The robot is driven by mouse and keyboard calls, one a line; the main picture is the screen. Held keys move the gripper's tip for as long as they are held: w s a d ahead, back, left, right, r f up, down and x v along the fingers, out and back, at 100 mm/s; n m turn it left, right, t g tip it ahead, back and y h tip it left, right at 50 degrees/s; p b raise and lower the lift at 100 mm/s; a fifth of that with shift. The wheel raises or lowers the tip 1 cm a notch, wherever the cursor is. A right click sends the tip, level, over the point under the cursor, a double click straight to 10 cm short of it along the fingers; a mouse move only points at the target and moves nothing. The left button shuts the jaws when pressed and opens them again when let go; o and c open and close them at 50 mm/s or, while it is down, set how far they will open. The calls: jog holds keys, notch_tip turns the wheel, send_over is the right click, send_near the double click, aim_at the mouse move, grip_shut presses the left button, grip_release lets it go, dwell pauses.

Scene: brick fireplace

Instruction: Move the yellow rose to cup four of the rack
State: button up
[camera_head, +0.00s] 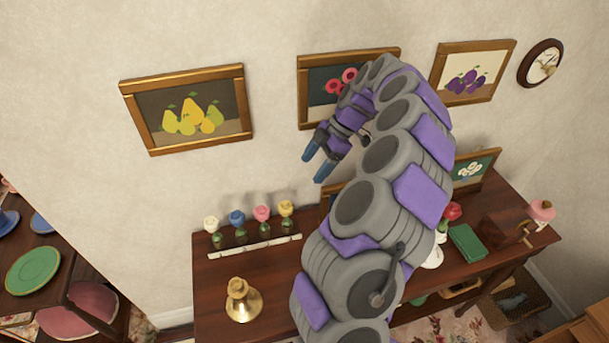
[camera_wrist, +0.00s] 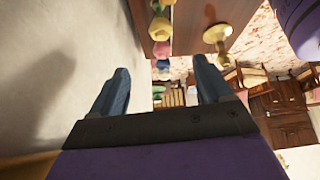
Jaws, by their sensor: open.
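The yellow rose (camera_head: 285,209) stands upright at the right end of a row of roses along the white rack (camera_head: 253,246). To its left are a pink rose (camera_head: 262,213), a blue rose (camera_head: 237,217) and a white rose (camera_head: 211,223). Cup numbers cannot be read. My gripper (camera_head: 318,168) is raised near the wall, above and to the right of the yellow rose, apart from it. In the wrist view the blue fingers (camera_wrist: 160,92) are spread with nothing between them. The yellow rose (camera_wrist: 160,29) shows near the top there.
To the right are a red flower (camera_head: 452,212), a green book (camera_head: 467,241) and a pink item (camera_head: 541,210). Framed pictures hang on the wall behind.

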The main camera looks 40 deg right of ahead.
jog(key=shift+v, duration=1.55)
jog(key=s+a+r+m+g, duration=0.1)
jog(key=a+r, duration=0.2)
jog(key=a, duration=0.5)
jog(key=s+a+r+m+g+h, duration=0.1)
jog(key=a+r, duration=0.1)
jog(key=a, duration=0.7)
jog(key=s+a+r+m+g, duration=0.1)
jog(key=a+r, duration=0.2)
jog(key=a, duration=0.5)
jog(key=s+a+f+m+h, duration=0.1)
jog(key=s+a+m+h, duration=0.15)
jog(key=s+a, duration=0.5)
jog(key=s+f+m+h, duration=0.1)
jog(key=s+f+m, duration=0.2)
jog(key=s, duration=0.4)
jog(key=s+f+m+g+h, duration=0.1)
jog(key=s+f+m, duration=0.2)
jog(key=s+m, duration=0.2)
jog(key=s, duration=0.3)
jog(key=shift+s, duration=0.15)
